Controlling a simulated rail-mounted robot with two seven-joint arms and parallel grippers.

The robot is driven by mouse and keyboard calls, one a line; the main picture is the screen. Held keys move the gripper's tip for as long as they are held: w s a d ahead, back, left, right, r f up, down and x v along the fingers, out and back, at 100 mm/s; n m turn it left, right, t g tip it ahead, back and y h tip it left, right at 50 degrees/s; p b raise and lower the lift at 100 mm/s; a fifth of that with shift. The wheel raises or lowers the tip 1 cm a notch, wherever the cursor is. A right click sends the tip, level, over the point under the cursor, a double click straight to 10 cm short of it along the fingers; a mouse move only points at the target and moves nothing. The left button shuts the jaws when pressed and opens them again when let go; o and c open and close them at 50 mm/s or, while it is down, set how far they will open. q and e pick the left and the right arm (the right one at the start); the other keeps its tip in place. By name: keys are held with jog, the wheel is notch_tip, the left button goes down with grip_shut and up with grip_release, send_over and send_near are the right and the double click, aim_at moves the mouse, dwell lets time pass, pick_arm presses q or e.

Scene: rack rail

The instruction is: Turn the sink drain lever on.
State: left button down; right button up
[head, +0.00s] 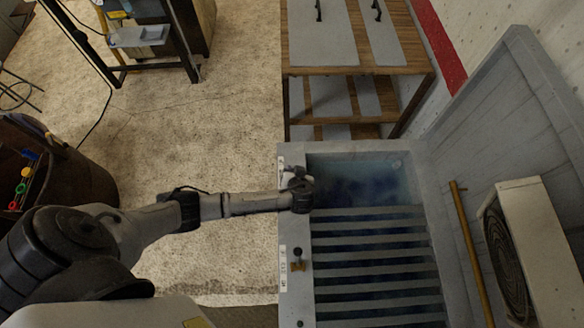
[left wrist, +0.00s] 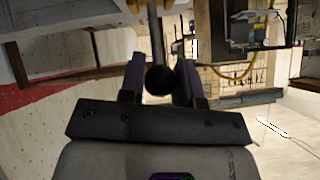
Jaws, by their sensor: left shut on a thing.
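The grey sink (head: 302,305) stands at the right in the head view, with slats across its basin and a raised back panel. My left gripper (head: 301,188) reaches in from the left to the sink's front rim, near its far end. In the left wrist view, the left gripper (left wrist: 158,64) has its two dark fingers on either side of a lever with a round black knob (left wrist: 160,80) and a thin rod, and is shut on it. The head view mostly hides this lever behind the gripper. My right gripper is not in view.
A second black knob (head: 297,251) with a brass fitting sits nearer on the sink's front rim. A wooden table (head: 357,59) stands beyond the sink. A boxed fan unit (head: 541,245) and a brass pipe (head: 468,240) are at the right. The floor (head: 210,110) at left is mostly clear.

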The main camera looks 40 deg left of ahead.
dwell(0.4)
pick_arm(q)
jog(key=c, duration=0.8)
grip_release()
jog(key=shift+s+d, duration=0.1)
jog(key=shift+s+d+r, duration=0.1)
jog(key=shift+d+r, duration=0.1)
jog(key=shift+r, duration=0.05)
jog(key=b+v, duration=0.1)
jog(key=v, duration=1.2)
jog(key=shift+s+f, duration=0.1)
